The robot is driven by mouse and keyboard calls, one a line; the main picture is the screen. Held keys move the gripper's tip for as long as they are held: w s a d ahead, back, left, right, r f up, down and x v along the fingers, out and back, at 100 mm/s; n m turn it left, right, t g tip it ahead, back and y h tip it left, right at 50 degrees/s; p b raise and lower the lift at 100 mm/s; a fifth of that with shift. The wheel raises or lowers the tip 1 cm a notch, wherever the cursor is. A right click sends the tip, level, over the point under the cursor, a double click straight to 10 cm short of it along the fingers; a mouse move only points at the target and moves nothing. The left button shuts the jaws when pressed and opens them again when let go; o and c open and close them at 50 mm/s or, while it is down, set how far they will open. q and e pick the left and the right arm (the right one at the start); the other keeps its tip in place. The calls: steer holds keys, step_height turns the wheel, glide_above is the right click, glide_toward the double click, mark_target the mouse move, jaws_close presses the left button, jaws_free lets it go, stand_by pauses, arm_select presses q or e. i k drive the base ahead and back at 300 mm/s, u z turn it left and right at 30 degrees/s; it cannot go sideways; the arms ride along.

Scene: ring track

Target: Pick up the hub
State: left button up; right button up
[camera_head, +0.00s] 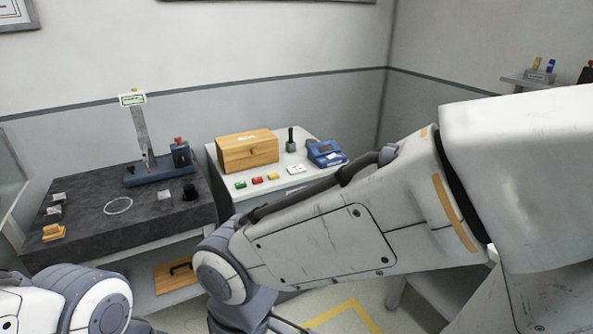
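I cannot tell for sure which object is the hub. A short black cylinder (190,192) stands on the dark bench (85,240), near its right edge. A grey block (164,198) stands just left of it. A thin pale ring (118,205) lies flat on the bench, further left. A blue-based stand (160,173) with a tall grey upright is behind them. Neither gripper shows; only links of my two arms are in view, at the bottom left and across the right.
Small grey pieces (57,203) and an orange-tan block (54,232) are at the bench's left. On a white cabinet at right are a wooden box (247,151), a dark-handled tool (291,141), a blue device (325,153) and small coloured blocks (258,180). My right arm hides the cabinet's front.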

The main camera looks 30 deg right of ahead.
mark_target(190, 194)
steer(key=z, duration=0.25)
steer(key=i, duration=1.55)
steer(key=u, duration=0.1)
